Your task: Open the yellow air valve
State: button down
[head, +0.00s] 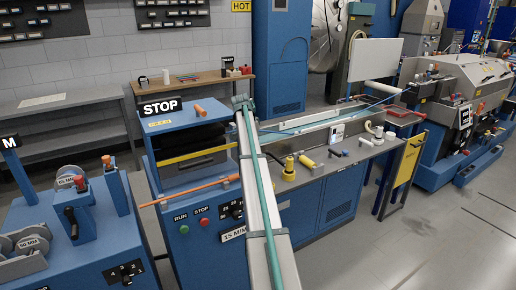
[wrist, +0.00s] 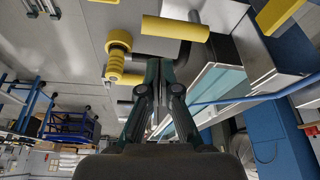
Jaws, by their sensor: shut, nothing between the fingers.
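A yellow cylindrical handle (wrist: 175,28) sits at the top of the wrist view, with a dark bent bar beside it. A ribbed yellow knob (wrist: 118,55) is just left of it. I cannot tell which of these is the air valve. In the head view, the knob (head: 289,170) and the yellow handle (head: 307,162) stand on the grey bench top. My gripper (wrist: 163,64) is shut and empty. In the wrist picture its tips lie below the yellow handle and right of the knob. I see no clear contact, and the depth gap is hard to judge.
The grey bench (head: 345,158) has blue cabinets beneath and small dark fittings on top. A blue machine with a STOP sign (head: 160,107) stands left. A yellow panel (head: 410,160) hangs at the bench's right end. Open floor (head: 440,225) lies at the right.

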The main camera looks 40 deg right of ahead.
jog(key=p+v, duration=0.1)
jog(key=v, duration=0.2)
jog(key=shift+w+r, duration=0.1)
jog(key=shift+r, duration=0.2)
jog(key=shift+a+f, duration=0.1)
jog(key=s+a+f+n+g+y+p, duration=0.1)
jog(key=s+a+f+n, duration=0.1)
jog(key=s+a+f, duration=0.8)
jog(key=s+a+f+n+g+y+p, duration=0.1)
jog(key=s+a+f+n, duration=0.15)
jog(key=a+f, duration=1.35)
jog(key=s+a+f+n+g+y+p, duration=0.1)
jog(key=s+a+f+n, duration=0.1)
jog(key=s+a+f, duration=1.05)
jog(key=s+a+f+n+g+y+b, duration=0.15)
jog(key=s+a+f+n, duration=0.45)
jog(key=s+a+f, duration=0.65)
jog(key=s+a+f+n+g, duration=0.1)
jog(key=s+a+f+n, duration=0.1)
jog(key=s, duration=0.7)
jog(key=s+a+f+n+g+b, duration=0.1)
jog(key=s+a+f+n, duration=0.2)
jog(key=s, duration=0.7)
jog(key=shift+s+f+b, duration=0.3)
jog(key=shift+f, duration=0.15)
